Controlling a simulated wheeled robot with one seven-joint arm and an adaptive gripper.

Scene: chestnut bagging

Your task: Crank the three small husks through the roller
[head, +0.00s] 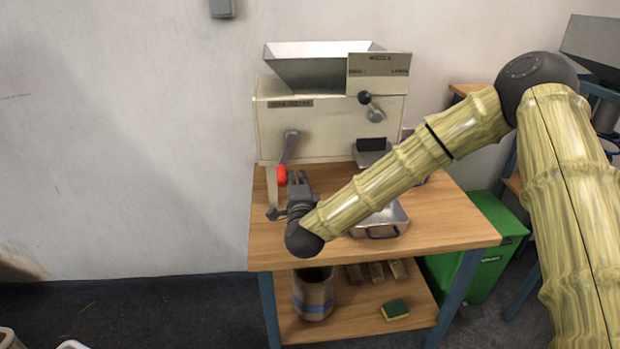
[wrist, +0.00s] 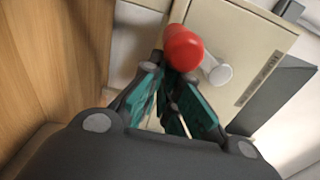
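The roller machine (head: 330,128) is a cream box on the wooden bench, with a grey hopper (head: 315,68) on top. Its lower left crank (head: 289,148) hangs down and ends in a red knob (head: 281,175). My gripper (head: 297,175) is at the red knob, its fingers just right of it in the head view. In the wrist view the red knob (wrist: 183,48) shows at the tips of my gripper (wrist: 168,72), which are close together. I cannot tell whether they clasp the knob or only touch it. I see no husks; the hopper's inside is hidden.
A metal tray (head: 388,222) sits on the bench (head: 440,225) below the machine's outlet, partly behind my arm. A second, black-knobbed crank (head: 371,106) is higher on the machine. A bucket (head: 314,292) and sponge (head: 395,310) are on the lower shelf. A green bin (head: 490,250) stands right.

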